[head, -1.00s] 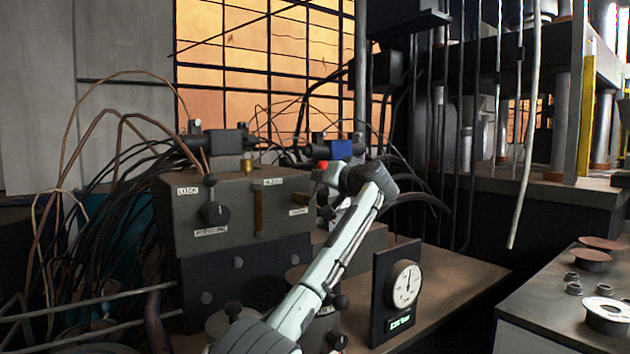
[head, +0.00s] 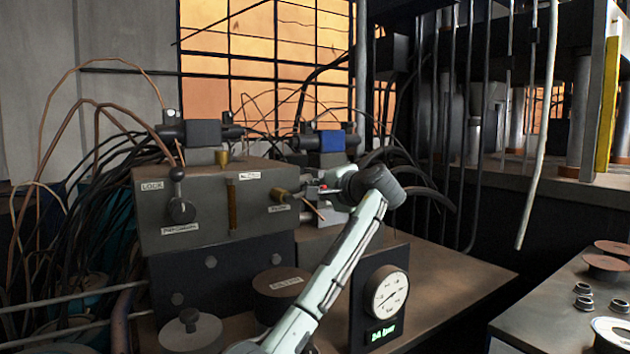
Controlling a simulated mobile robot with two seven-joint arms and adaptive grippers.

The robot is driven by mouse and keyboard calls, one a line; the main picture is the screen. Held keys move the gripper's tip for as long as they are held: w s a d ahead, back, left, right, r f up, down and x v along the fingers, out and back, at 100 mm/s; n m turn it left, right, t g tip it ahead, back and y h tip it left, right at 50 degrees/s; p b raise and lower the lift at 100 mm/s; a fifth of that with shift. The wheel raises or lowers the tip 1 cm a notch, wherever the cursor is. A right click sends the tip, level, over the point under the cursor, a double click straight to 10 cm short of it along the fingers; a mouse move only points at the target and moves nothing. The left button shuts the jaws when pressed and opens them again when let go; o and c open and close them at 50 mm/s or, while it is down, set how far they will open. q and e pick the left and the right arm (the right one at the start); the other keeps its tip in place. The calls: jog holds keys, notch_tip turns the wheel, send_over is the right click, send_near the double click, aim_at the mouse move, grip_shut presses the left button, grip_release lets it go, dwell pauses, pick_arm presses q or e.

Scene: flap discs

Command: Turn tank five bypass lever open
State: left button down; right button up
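A grey valve block (head: 225,200) stands left of centre with labels on its front. A dark ball-topped lever (head: 180,195) stands upright on its left part, by a label reading LOCK. A brass fitting (head: 280,195) with a thin rod slanting down-right sits at its right end; a small label below it is too small to read. I cannot tell which lever is tank five's bypass. My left gripper (head: 318,190) points left beside the brass fitting, at the end of my pale arm. Its fingers are small and partly hidden; contact is unclear. My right gripper is not in view.
A round gauge (head: 387,291) with a green readout stands on the bench (head: 450,285), just right of my arm. Dark cylinders stand below the block. Cables crowd the left side. A second bench (head: 540,330) with discs and rings is at lower right.

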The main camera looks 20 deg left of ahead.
pick_arm(q)
jog(key=shift+w+d+f+m, duration=0.15)
jog(key=shift+f+m, duration=0.1)
jog(key=shift+m, duration=0.35)
jog(key=shift+w+d+f+m, duration=0.1)
jog(key=shift+f+m, duration=0.1)
jog(key=shift+m, duration=0.4)
jog(key=shift+f, duration=0.1)
jog(key=c, duration=1.7)
grip_release()
jog(key=shift+d, duration=0.1)
jog(key=shift+o, duration=0.6)
jog(key=shift+f, duration=0.2)
jog(key=v, duration=1.2)
jog(key=shift+w+d, duration=0.1)
